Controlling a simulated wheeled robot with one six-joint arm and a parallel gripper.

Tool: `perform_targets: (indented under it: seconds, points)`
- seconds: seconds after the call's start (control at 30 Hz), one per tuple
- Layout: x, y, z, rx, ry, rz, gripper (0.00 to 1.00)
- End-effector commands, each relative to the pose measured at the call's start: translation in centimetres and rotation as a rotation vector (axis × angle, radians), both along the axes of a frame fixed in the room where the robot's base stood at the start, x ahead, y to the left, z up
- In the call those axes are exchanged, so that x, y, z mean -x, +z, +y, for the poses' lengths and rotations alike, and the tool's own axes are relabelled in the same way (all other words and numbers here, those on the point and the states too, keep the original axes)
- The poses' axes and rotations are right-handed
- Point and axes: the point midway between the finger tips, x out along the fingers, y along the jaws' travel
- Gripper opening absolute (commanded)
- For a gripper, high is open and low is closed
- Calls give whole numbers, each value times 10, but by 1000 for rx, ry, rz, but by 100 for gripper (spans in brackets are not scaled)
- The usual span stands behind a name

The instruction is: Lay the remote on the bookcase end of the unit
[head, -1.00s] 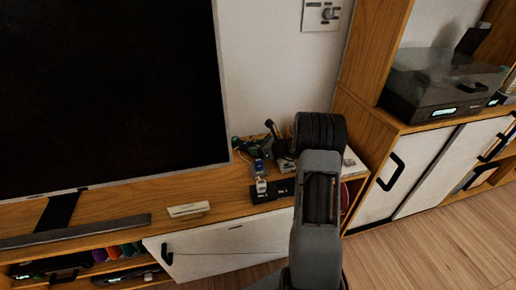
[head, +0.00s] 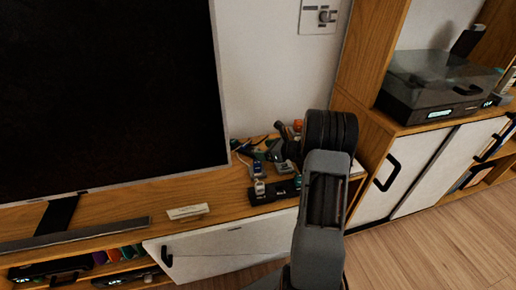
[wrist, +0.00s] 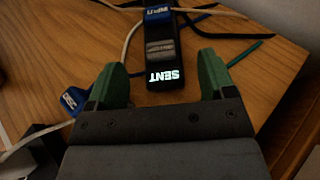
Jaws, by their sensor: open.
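In the head view my gripper (head: 277,152) is over the unit's right end, beside the bookcase (head: 352,130). I cannot make out the remote for certain there.
Pale cables and blue tags (wrist: 75,102) lie around the device. In the head view a black strip (head: 275,190) with plugs sits near the unit's front edge, and a cream box (head: 187,211) lies left of it. A large television (head: 110,90) stands behind.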

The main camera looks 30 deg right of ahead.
Motion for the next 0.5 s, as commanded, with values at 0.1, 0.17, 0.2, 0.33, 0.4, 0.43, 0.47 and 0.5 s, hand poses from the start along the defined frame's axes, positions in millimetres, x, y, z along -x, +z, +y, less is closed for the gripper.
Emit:
perform_targets:
  seconds: [0.1, 0.17, 0.2, 0.33, 0.4, 0.43, 0.47, 0.5]
  points:
    - [19, 12, -13, 0, -4, 0, 76]
    - [27, 16, -18, 0, -3, 0, 76]
    - [32, 18, -22, -1, -4, 0, 76]
    - [44, 24, -30, -1, -2, -1, 76]
    - [49, 26, -33, 0, -1, 0, 76]
    - [51, 27, -33, 3, 2, 0, 76]
    - [53, 28, -32, 7, 9, 0, 76]
    - [54, 30, -29, 21, 26, -1, 76]
